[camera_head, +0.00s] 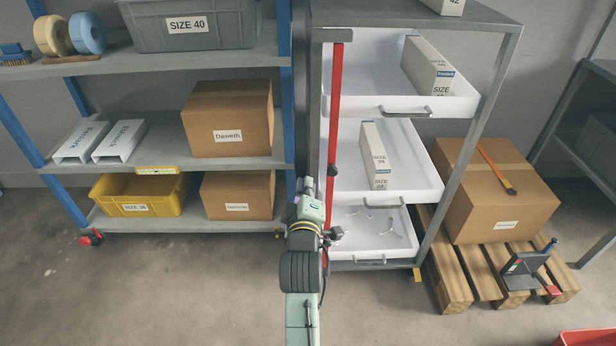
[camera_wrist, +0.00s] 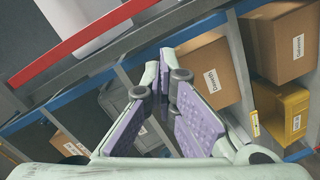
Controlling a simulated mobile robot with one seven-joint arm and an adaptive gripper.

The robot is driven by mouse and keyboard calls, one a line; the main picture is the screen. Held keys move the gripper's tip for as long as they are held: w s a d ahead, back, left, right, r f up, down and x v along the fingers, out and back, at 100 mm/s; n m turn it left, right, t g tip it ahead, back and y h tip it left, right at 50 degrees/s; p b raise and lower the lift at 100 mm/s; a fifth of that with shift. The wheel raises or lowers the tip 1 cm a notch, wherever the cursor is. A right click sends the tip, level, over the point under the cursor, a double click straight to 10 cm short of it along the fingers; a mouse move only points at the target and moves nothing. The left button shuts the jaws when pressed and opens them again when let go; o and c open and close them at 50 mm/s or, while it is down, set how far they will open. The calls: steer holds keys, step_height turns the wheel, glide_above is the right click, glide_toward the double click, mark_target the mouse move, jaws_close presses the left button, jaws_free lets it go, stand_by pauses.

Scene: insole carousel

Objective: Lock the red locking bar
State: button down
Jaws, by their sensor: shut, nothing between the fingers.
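The red locking bar (camera_head: 336,110) stands upright along the left front side of the grey drawer cabinet (camera_head: 495,100). A dark knob (camera_head: 332,171) sits on it about halfway down, and my arm hides part of its lower end. In the wrist view the red bar (camera_wrist: 80,42) crosses the upper left corner diagonally, beyond and apart from the fingers. My gripper (camera_head: 304,184) is left of the bar, near the height of the lower drawers. In the wrist view my gripper (camera_wrist: 166,75) is shut and empty, with purple finger pads. I cannot tell whether it touches the bar's lower part.
The top drawer (camera_head: 375,100), middle drawer (camera_head: 405,200) and bottom drawer (camera_head: 400,252) appear pulled out at different lengths. A blue-posted shelf (camera_head: 230,165) with cartons stands left. A pallet (camera_head: 450,290) with a carton (camera_head: 500,210) stands right.

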steer(key=shift+s+r, duration=0.15)
steer(key=shift+s, duration=0.9)
steer(key=shift+a, duration=0.1)
